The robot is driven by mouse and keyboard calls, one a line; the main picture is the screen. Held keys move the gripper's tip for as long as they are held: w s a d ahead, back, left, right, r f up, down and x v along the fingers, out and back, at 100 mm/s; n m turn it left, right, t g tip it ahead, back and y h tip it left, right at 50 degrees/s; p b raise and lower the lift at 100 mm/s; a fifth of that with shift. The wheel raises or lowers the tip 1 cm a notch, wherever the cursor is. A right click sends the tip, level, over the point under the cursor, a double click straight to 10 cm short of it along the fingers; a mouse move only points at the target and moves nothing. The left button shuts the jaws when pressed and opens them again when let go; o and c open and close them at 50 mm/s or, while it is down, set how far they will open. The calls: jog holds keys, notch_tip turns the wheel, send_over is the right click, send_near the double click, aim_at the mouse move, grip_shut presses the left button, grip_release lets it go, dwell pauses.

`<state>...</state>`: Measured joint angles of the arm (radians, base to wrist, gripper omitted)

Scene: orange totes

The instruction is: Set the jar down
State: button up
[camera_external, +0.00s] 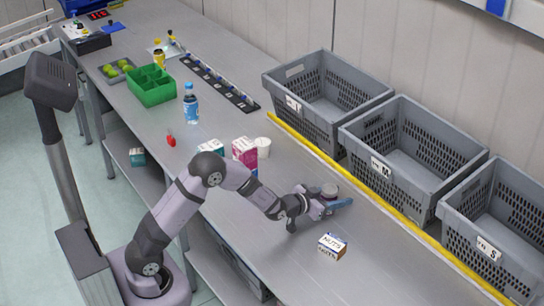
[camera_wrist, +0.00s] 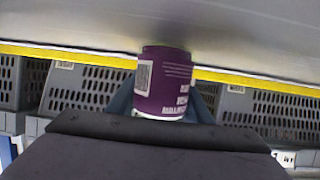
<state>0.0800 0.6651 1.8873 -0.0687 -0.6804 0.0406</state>
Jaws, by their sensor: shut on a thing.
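The jar (camera_wrist: 164,82) is purple with a white label patch and pale lettering. In the wrist view it sits upside down in the picture between the blue fingers of my gripper (camera_wrist: 160,108). In the outside view the jar's greyish top (camera_external: 329,190) shows at my gripper (camera_external: 332,203), low over the right part of the grey table (camera_external: 290,262). My gripper is shut on the jar. I cannot tell whether the jar's bottom touches the table.
A nuts box (camera_external: 332,246) stands just in front of my gripper. A pink box (camera_external: 245,152) and a white tub (camera_external: 263,147) stand to the left. Grey crates (camera_external: 408,160) line the back behind a yellow strip (camera_external: 372,200).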

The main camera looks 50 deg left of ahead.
dwell(0.3)
jog(key=shift+f, duration=0.15)
jog(key=o, duration=1.3)
jog(key=shift+r, duration=0.2)
jog(key=b+v, duration=0.1)
jog(key=v, duration=1.1)
jog(key=shift+b, duration=0.35)
